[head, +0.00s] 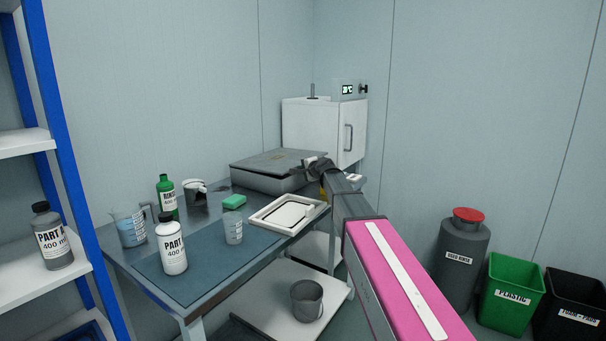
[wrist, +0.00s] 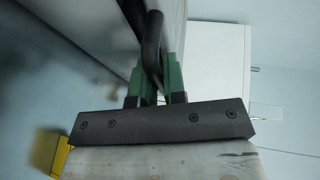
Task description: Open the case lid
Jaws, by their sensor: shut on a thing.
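The grey case (head: 262,180) sits at the back of the steel table. Its lid (head: 275,161) looks down or almost down in the head view; a small gap cannot be told. My gripper (head: 318,168) is at the right end of the case, in front of its edge. In the wrist view, the green fingers of my gripper (wrist: 155,76) are closed around a black handle (wrist: 152,28), which runs up along a grey face of the case (wrist: 100,22). My wrist hides the handle in the head view.
On the table (head: 118,262) stand a rinse bottle (head: 167,198), a PART A bottle (head: 172,247), a jug (head: 130,228), a cup (head: 233,231), a green sponge (head: 234,201) and a white tray (head: 262,222). A white cabinet (head: 310,130) stands behind the case. Bins (head: 512,293) stand right.

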